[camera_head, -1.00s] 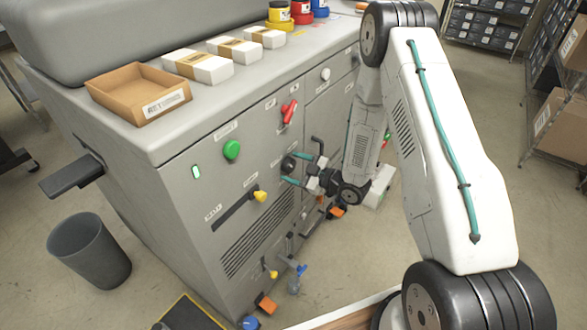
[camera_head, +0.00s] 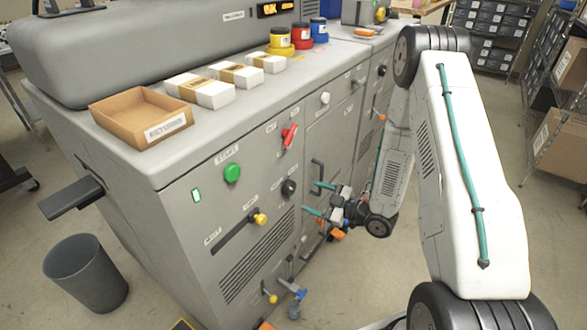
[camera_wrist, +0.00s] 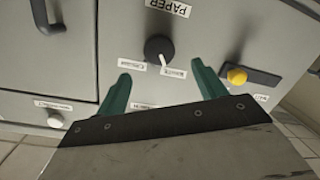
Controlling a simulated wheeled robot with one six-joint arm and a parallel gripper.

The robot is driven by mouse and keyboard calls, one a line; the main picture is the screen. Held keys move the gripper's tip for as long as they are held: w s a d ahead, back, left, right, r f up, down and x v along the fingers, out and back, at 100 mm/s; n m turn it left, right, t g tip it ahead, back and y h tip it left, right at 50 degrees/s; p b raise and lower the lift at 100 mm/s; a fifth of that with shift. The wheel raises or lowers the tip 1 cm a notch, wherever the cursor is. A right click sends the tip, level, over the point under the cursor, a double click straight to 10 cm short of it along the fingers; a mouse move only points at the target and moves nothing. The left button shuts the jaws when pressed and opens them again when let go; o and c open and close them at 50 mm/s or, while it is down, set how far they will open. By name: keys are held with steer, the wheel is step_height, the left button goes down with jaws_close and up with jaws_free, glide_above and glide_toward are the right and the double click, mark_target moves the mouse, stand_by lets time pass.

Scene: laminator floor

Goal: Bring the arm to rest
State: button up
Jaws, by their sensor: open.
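My arm reaches down in front of the grey laminator cabinet (camera_head: 185,165), with its white upper link at the right of the head view. My gripper (camera_head: 318,198) is in front of the cabinet's front panel, its teal fingers apart with nothing between them. In the wrist view my gripper (camera_wrist: 160,82) is open, and the black rotary knob (camera_wrist: 159,49) shows just beyond and between the fingertips, apart from them. The same knob (camera_head: 289,187) shows in the head view to the left of the fingers.
A green button (camera_head: 232,173), a red switch (camera_head: 289,135) and a yellow-knobbed slider (camera_head: 260,219) are on the panel. A dark handle (camera_head: 318,170) stands out near my fingers. A cardboard tray (camera_head: 140,105) and white paper packs (camera_head: 200,90) lie on top. A bin (camera_head: 85,272) stands at left.

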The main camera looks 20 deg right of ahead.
steer(key=s+d+f+m+g+h, duration=0.3)
steer(key=d+f+g+h, duration=0.25)
steer(key=f, duration=0.35)
steer(key=s+d+r+m+g+h, duration=0.3)
steer(key=s+r, duration=0.2)
steer(key=r, duration=0.3)
steer(key=s+d+r+m+g+h, duration=0.3)
steer(key=s+r+m+g+h, duration=0.15)
steer(key=r, duration=0.25)
steer(key=s+a+r+y, duration=0.1)
steer(key=s+a+r, duration=0.3)
steer(key=r, duration=0.5)
steer(key=s+a+r+m+t, duration=0.1)
steer(key=s+a+r, duration=0.4)
steer(key=s+r, duration=0.4)
steer(key=s+a+r+m+y, duration=0.1)
steer(key=s+a+r, duration=0.3)
steer(key=s+r, duration=0.2)
step_height(320, 180, up, 3)
steer(key=shift+s+a+f+y, duration=0.1)
steer(key=shift+s+a+y, duration=0.15)
steer(key=shift+s+y, duration=0.05)
